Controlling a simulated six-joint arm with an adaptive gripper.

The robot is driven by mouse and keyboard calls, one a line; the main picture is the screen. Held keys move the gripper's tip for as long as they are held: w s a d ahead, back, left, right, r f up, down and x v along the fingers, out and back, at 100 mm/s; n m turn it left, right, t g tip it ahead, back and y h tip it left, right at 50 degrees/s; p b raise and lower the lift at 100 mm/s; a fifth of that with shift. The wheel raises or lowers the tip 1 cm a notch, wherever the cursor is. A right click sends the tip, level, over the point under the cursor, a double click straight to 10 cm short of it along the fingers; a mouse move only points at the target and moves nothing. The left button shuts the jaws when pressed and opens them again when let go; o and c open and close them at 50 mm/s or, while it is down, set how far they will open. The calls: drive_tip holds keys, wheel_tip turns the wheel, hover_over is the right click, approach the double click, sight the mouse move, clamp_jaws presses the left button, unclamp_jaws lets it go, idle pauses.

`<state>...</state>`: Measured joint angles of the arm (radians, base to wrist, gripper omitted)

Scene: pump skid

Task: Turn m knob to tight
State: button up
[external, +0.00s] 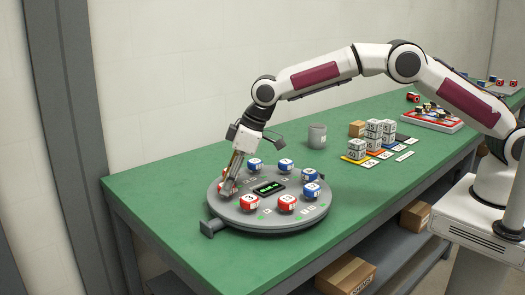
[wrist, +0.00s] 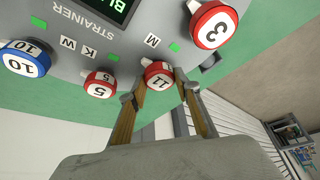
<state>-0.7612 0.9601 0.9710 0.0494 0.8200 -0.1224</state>
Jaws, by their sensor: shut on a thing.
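The m knob (wrist: 158,75) is a red knob with a white face marked 11, beside the letter M label (wrist: 152,40) on the grey round panel. My gripper (wrist: 160,78) is shut on this knob, one finger on each side of it. In the external view my gripper (external: 229,187) reaches down to the red knob at the left edge of the round panel (external: 240,220). The fingers partly hide the knob there. I cannot read any tight mark near it.
Close by are a red knob marked 5 (wrist: 100,83), a blue knob marked 10 (wrist: 25,58) and a red knob marked 3 (wrist: 213,26). A display (external: 269,188) sits mid-panel. A grey cup (external: 317,136) and stacked blocks (external: 375,136) stand farther back on the green table (external: 140,190).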

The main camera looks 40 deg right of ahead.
drive_tip(key=shift+s+a+m+t+h, duration=0.1)
drive_tip(key=shift+m+t+h, duration=0.3)
drive_tip(key=shift+m, duration=0.95)
drive_tip(key=shift+a+m+t+h, duration=0.1)
drive_tip(key=shift+m+t+h, duration=0.25)
drive_tip(key=shift+m, duration=1)
drive_tip(key=shift+d+m+h, duration=0.1)
drive_tip(key=shift+m+h, duration=0.15)
drive_tip(key=shift+m, duration=0.05)
drive_tip(key=o, duration=1.1)
drive_tip(key=shift+o, duration=0.2)
drive_tip(key=shift+r, duration=0.15)
drive_tip(key=v, duration=0.5)
drive_tip(key=shift+s+d, duration=0.15)
drive_tip(key=shift+s, duration=0.45)
drive_tip(key=shift+s+d, duration=0.6)
drive_tip(key=shift+s, duration=1.1)
drive_tip(key=shift+s+d, duration=0.55)
drive_tip(key=shift+s, duration=1.15)
drive_tip(key=shift+s+d, duration=0.6)
drive_tip(key=shift+s, duration=1.1)
